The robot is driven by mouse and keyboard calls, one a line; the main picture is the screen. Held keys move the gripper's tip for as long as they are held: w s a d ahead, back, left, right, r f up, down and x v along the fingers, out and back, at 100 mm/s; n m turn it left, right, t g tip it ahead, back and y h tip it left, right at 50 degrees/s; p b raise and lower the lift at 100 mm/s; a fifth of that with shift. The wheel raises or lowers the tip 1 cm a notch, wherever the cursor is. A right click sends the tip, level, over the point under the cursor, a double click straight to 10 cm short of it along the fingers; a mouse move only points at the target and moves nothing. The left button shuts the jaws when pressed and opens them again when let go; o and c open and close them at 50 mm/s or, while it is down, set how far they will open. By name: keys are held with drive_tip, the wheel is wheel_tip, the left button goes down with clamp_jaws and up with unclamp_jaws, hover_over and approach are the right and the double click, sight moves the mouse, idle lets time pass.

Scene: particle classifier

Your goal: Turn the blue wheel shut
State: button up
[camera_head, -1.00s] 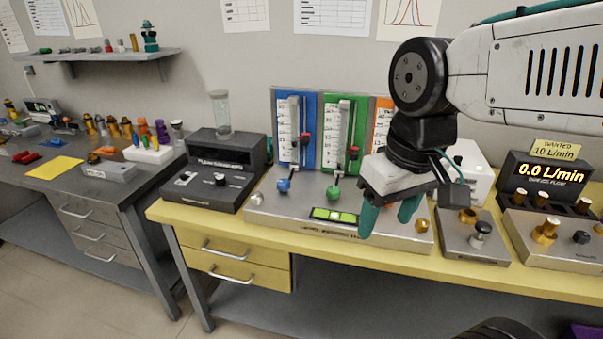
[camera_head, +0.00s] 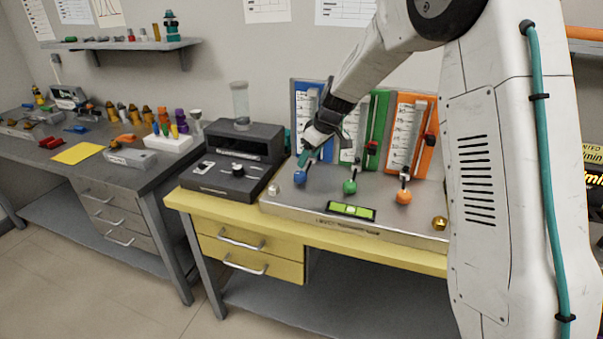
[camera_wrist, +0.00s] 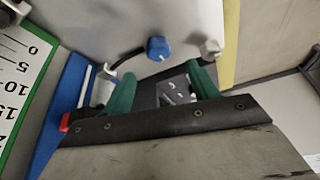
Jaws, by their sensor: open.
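The blue wheel (camera_head: 299,178) is a small round knob at the front of the blue flowmeter panel (camera_head: 301,105), on the metal base. In the wrist view the blue wheel (camera_wrist: 158,48) sits above and between my two green fingers, apart from them. My gripper (camera_head: 305,157) is open and empty, just above and behind the blue wheel in the head view. In the wrist view my gripper (camera_wrist: 163,88) shows its fingers spread wide. My arm and gripper hide part of the blue panel.
The green wheel (camera_head: 350,187) and orange wheel (camera_head: 403,197) stand to the right on the same base. A level (camera_head: 351,210) lies in front. A dark grey device (camera_head: 232,165) stands close on the left. A silver knob (camera_wrist: 211,48) is near the base's corner.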

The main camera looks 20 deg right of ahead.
sight(301, 174)
drive_tip(key=x, duration=0.8)
drive_tip(key=shift+w+f, duration=0.15)
drive_tip(key=shift+w, duration=0.1)
drive_tip(key=c, duration=1)
